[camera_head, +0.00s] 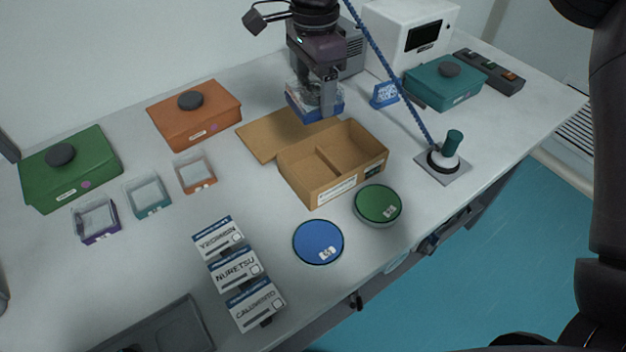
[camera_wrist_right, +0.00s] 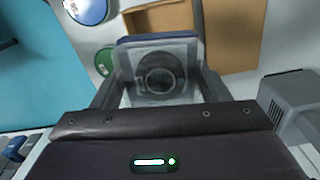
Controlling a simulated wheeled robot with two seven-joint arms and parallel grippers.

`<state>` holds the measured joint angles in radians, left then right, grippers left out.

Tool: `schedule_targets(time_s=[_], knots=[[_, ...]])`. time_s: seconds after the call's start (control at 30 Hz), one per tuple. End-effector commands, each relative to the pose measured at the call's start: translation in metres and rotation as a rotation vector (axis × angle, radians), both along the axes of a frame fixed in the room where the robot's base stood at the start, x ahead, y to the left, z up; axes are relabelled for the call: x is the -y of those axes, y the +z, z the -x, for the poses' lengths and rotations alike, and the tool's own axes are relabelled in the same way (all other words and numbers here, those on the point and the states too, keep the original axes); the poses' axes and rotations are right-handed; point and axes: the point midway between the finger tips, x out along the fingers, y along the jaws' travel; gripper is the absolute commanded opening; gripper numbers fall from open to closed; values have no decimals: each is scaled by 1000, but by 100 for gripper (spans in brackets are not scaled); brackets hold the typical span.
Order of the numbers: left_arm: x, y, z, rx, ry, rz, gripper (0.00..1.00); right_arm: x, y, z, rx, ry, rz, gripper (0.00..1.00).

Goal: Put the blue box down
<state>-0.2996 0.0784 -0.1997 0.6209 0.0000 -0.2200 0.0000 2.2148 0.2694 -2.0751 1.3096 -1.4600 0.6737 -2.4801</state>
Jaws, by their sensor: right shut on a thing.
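The blue box (camera_head: 336,108) is a small clear box with a blue base. My right gripper (camera_head: 316,96) is shut on it, coming down from the top of the head view. The box hangs above the back of the open cardboard box (camera_head: 313,187), near its tan flap. In the right wrist view the clear box (camera_wrist_right: 127,75) with its blue edge sits between the fingers, and a dark round item shows through it. How high it is above the table cannot be told exactly. My left gripper is not in view.
Orange (camera_head: 216,124), green (camera_head: 85,183) and teal (camera_head: 462,90) lidded boxes stand on the table (camera_head: 150,262). Three small clear boxes, blue (camera_head: 318,243) and green (camera_head: 378,204) round containers, and labelled cartons (camera_head: 222,240) lie nearer. A blue cable (camera_head: 384,62) runs just right of the gripper.

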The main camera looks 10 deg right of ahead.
Motion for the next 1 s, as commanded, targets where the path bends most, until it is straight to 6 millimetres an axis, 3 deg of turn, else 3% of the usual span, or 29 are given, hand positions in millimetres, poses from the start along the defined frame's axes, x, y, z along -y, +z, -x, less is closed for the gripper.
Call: schedule_targets(time_s=[0.13,0.23,0.33,0.7,0.83,1.0], knots=[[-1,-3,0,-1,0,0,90,-2,0,-1,3,97,0,45],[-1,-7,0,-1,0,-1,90,-2,-12,-1,1,118,-2,45],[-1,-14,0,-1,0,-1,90,-1,-37,-1,-3,119,-3,45],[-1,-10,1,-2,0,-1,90,-1,-128,0,-1,116,1,45],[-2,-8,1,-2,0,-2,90,-2,-148,-1,1,116,-1,45],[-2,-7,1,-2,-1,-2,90,-1,-159,-1,2,115,0,45]])
